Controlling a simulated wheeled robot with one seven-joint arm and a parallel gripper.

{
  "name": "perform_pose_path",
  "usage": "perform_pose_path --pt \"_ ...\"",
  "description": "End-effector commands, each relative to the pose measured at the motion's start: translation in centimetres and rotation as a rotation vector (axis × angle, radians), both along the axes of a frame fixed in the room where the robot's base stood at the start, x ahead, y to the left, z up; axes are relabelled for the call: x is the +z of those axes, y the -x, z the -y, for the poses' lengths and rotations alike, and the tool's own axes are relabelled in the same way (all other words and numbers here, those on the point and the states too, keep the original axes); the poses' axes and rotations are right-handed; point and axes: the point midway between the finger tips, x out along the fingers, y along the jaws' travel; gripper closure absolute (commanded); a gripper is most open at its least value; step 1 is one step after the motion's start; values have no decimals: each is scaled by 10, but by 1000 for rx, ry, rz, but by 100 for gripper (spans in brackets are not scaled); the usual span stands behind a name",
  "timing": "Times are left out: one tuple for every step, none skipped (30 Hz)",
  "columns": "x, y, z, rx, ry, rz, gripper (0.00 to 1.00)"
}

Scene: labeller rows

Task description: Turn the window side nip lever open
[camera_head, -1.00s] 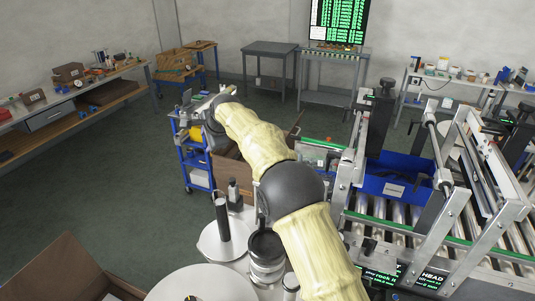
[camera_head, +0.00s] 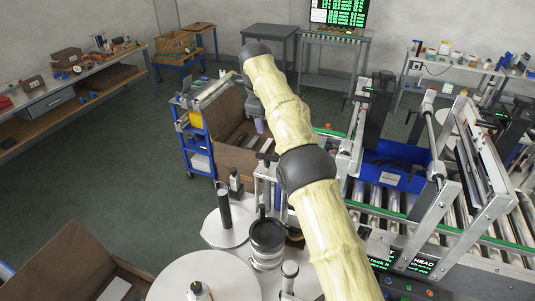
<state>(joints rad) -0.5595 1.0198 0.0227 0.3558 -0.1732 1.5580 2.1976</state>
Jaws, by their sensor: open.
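The labeller's near side shows white reel discs (camera_head: 228,230), a dark ringed roller (camera_head: 267,238) and upright posts. I cannot pick out the window side nip lever; it is too small or hidden behind my arm. My arm reaches up from the bottom middle, bends at the far end and hangs down. My gripper (camera_head: 264,150) is small at its lower end, open, above and beyond the reel and roller area. It appears apart from the roller. Its fingers are hard to make out, and I see nothing held.
A roller conveyor (camera_head: 400,205) with a blue crate (camera_head: 394,182) and metal frames stands right. A blue cart (camera_head: 197,140) and a brown box (camera_head: 232,138) are behind. An open carton (camera_head: 75,265) is lower left. The left floor is clear.

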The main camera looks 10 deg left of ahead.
Motion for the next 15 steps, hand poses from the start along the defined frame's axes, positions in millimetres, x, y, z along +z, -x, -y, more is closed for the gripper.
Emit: perform_pose_path --pt "-4 -1 0 0 1 -1 59" --pt "-6 -1 0 1 1 -2 59" --pt "-10 -2 0 1 1 -2 59" --pt "-14 -3 0 1 1 -2 59" --pt "-18 -4 0 1 1 -2 59" --pt "-24 -5 1 1 1 -2 59" --pt "-29 -6 1 0 2 -3 59" --pt "-34 -7 1 0 2 -3 59" --pt "-39 -9 1 0 2 -3 59" --pt "-44 -10 1 0 3 -3 59" --pt "-49 -12 1 1 2 -3 59" --pt "-56 -13 1 1 2 -3 59" --pt "-61 -15 1 2 1 -3 59" --pt "-65 -16 2 1 2 -4 59" --pt "-72 -18 2 2 1 -4 59"
